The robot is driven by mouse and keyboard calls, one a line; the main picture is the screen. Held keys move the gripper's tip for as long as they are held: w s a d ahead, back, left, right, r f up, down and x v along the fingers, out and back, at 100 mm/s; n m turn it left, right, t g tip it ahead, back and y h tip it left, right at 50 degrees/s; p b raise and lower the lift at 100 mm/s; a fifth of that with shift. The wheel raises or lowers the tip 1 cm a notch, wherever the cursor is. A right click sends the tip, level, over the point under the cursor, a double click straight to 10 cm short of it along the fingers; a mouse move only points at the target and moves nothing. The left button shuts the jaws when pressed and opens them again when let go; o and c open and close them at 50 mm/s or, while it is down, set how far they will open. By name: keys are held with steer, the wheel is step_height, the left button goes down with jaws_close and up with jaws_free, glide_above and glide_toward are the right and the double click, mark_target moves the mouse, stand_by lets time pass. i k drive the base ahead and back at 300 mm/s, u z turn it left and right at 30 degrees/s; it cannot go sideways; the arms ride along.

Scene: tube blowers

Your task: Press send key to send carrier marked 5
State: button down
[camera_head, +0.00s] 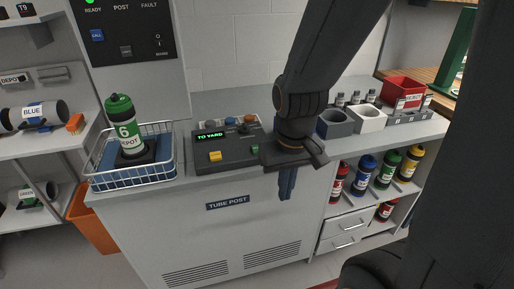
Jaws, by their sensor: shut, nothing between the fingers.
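The dark key console (232,160) sits on the counter with a green-lit display (210,136) reading "TO YARD". It has a yellow key (215,156), a green key (255,148), and several coloured buttons along its back. I cannot read which key is the send key. My wrist covers the console's right end. A green carrier (121,122) marked "6" and "DEPOT" stands upright in the wire basket (134,180). I see no carrier marked 5.
A control panel (124,30) with a lit green READY lamp is above the basket. Grey and white cups (368,119) and a red bin (403,91) stand to the right. Several carriers (386,170) fill the shelf below. An orange bin (90,228) is at the left.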

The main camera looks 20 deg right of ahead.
mark_target(255, 149)
steer(key=u, duration=3.05)
steer(key=k, duration=1.25)
steer(key=z, duration=2.3)
steer(key=i, duration=0.5)
